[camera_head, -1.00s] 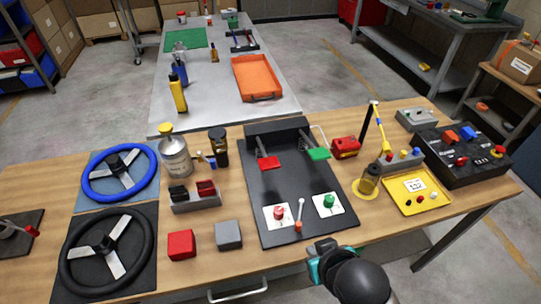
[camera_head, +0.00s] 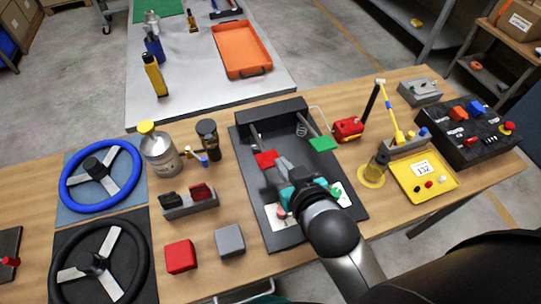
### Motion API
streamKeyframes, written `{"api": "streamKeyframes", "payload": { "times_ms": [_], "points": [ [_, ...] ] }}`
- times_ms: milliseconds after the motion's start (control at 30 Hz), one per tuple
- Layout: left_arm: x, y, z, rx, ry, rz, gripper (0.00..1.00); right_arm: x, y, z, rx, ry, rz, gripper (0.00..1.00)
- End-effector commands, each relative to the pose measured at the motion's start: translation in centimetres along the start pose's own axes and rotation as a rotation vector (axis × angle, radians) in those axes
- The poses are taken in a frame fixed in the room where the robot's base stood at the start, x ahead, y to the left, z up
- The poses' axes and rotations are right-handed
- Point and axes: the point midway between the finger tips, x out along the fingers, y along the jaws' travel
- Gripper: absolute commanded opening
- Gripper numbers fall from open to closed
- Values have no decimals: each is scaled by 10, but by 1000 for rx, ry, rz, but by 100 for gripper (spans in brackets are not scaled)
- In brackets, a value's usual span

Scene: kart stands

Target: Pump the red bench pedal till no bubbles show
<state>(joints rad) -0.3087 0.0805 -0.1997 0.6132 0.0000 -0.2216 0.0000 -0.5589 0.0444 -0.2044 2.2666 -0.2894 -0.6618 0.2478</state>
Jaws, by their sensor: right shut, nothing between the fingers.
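The red bench pedal (camera_head: 266,159) sits on the left side of the black pedal board (camera_head: 251,191), on its own arm. The green pedal (camera_head: 322,144) is on the right. My right gripper (camera_head: 281,163) is shut and empty, its fingertips at the red pedal's right edge. I cannot tell if they touch it. A thin clear tube (camera_head: 320,110) runs from the board toward the red reservoir (camera_head: 348,128). Bubbles are too small to make out. My left gripper is not in view.
A grey block (camera_head: 229,241) and red block (camera_head: 180,256) lie front left. A yellow tray (camera_head: 410,185) and black control box (camera_head: 470,140) stand right. Steering wheels (camera_head: 100,177) are at left.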

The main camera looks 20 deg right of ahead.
Motion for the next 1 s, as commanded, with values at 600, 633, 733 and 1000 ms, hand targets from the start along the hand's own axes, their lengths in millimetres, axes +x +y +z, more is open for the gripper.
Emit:
{"api": "streamKeyframes", "payload": {
  "times_ms": [600, 633, 733, 1000],
  "points": [
    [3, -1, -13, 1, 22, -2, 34, 71, 0, 0, -1, 1, 1, 0],
    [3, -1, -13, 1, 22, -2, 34, 76, 0, 0, 0, 0, 1, 0],
    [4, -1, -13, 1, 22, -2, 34, 91, 0, 0, 0, 1, 0, 0],
    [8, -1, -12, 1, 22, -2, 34, 107, 0, 29, 1, -4, 0, 0]
  ]
}}
